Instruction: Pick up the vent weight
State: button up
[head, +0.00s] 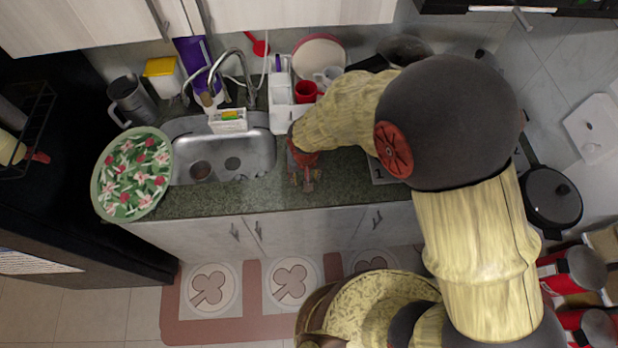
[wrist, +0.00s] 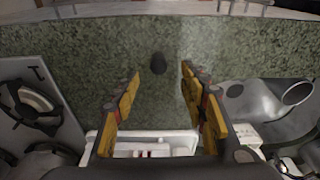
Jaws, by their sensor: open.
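A small dark rounded piece, which looks like the vent weight (wrist: 158,64), sits on the green speckled counter in the wrist view. It lies between the lines of my two fingers, a little beyond their tips. My gripper (wrist: 160,78) is open and empty, its yellow-padded fingers on either side with counter showing between them. In the head view my gripper (head: 306,180) is over the counter, right of the sink. I cannot make out the vent weight in the head view; my gripper and arm cover that area.
The steel sink (head: 225,150) is left of my gripper, with a floral plate (head: 132,174) at its left. A white dish rack (head: 284,116) with a red mug (head: 306,92) stands behind. The hob (wrist: 40,105) is at the left in the wrist view. Counter around the small piece is clear.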

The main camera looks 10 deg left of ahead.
jog(key=shift+w+f, duration=0.15)
jog(key=shift+f, duration=0.4)
jog(key=shift+w+f, duration=0.15)
jog(key=shift+f, duration=0.35)
jog(key=shift+w+f, duration=0.2)
jog(key=shift+f, duration=1.1)
jog(key=shift+w+f, duration=0.2)
jog(key=shift+f, duration=1.1)
jog(key=shift+c, duration=0.3)
grip_shut()
